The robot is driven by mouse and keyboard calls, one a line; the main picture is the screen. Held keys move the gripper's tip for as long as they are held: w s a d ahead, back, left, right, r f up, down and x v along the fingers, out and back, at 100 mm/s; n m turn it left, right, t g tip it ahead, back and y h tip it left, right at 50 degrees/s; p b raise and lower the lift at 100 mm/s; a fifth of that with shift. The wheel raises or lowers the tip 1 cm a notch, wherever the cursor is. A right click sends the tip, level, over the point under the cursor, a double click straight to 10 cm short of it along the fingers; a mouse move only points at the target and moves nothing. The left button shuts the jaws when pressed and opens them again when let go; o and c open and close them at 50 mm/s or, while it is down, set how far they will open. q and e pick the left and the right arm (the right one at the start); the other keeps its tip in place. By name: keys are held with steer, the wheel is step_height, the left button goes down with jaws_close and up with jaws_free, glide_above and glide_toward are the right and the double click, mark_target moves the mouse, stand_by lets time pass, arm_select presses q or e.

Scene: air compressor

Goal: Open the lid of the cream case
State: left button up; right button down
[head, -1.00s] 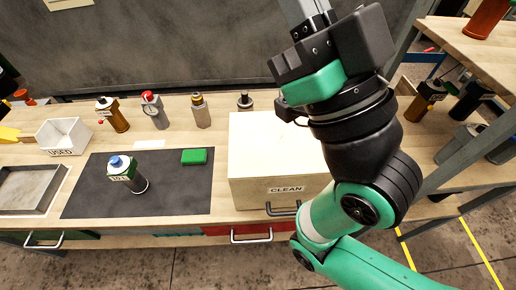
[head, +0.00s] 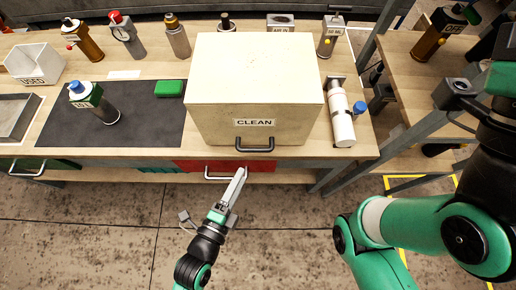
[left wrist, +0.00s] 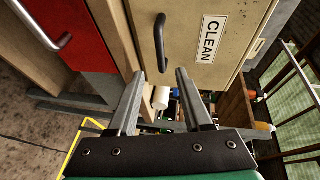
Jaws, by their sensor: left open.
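The cream case (head: 255,70) stands on the workbench with its top shut flat. Its front carries a "CLEAN" label (head: 254,122) and below it a dark handle (head: 255,146). In the left wrist view the case handle (left wrist: 160,42) and label (left wrist: 208,40) show ahead, past the fingertips. My left gripper (head: 240,174) is in front of the bench, below the case handle. In the left wrist view its two fingers (left wrist: 158,76) are apart with nothing between them touching. My right gripper is at the right edge, mostly cut off; its fingers cannot be made out.
A red drawer (head: 190,164) with its handle lies under the bench top beside my left gripper. Left are a dark mat (head: 150,130), green block (head: 169,88), bottles and "USED" bin (head: 35,64). Floor in front is clear.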

mark_target(255, 149)
arm_select(q)
steer(key=b+x, duration=0.3)
steer(key=x, duration=0.8)
steer(key=shift+w+d+r, duration=0.1)
steer(key=shift+d, duration=0.05)
steer(key=shift+c, duration=0.2)
jaws_close()
stand_by(0.7)
